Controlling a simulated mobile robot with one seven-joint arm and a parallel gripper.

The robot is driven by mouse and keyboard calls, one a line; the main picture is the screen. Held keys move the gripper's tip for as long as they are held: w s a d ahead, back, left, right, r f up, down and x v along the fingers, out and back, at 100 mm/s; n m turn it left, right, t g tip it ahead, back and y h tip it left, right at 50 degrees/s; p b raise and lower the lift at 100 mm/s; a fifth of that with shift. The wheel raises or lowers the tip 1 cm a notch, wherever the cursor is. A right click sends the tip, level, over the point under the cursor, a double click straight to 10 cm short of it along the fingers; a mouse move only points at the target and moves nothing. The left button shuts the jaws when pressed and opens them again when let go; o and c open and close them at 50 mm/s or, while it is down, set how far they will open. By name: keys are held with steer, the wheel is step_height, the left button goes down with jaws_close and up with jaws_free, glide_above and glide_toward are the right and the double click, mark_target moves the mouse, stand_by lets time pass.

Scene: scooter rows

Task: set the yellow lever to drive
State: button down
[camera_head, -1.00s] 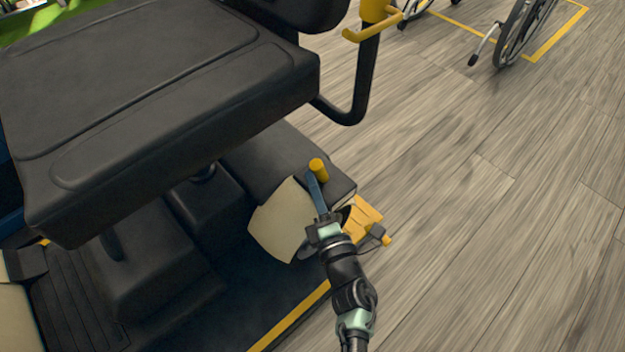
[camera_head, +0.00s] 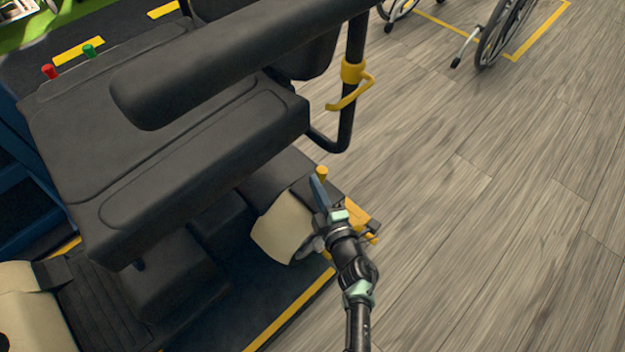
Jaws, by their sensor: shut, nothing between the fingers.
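The yellow lever (camera_head: 322,173) is a short upright knob at the scooter's rear, beside the cream wheel cover (camera_head: 277,229). Only its upper part shows; its base is hidden behind my gripper. My gripper (camera_head: 316,182) is shut and empty, with its blue-grey fingers pointing up the picture. The fingertips overlap the lever's left side in this view. I cannot tell whether they touch it.
The black scooter seat (camera_head: 190,130) and its armrest (camera_head: 240,60) stand close at upper left. A yellow hooked fitting (camera_head: 352,90) is on the post above. Wheelchairs (camera_head: 505,35) stand at upper right. Wood floor (camera_head: 480,220) on the right is clear.

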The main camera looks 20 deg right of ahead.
steer(key=shift+w+d, duration=0.15)
steer(key=shift+d, duration=0.2)
steer(key=shift+a+r, duration=0.1)
stand_by(0.5)
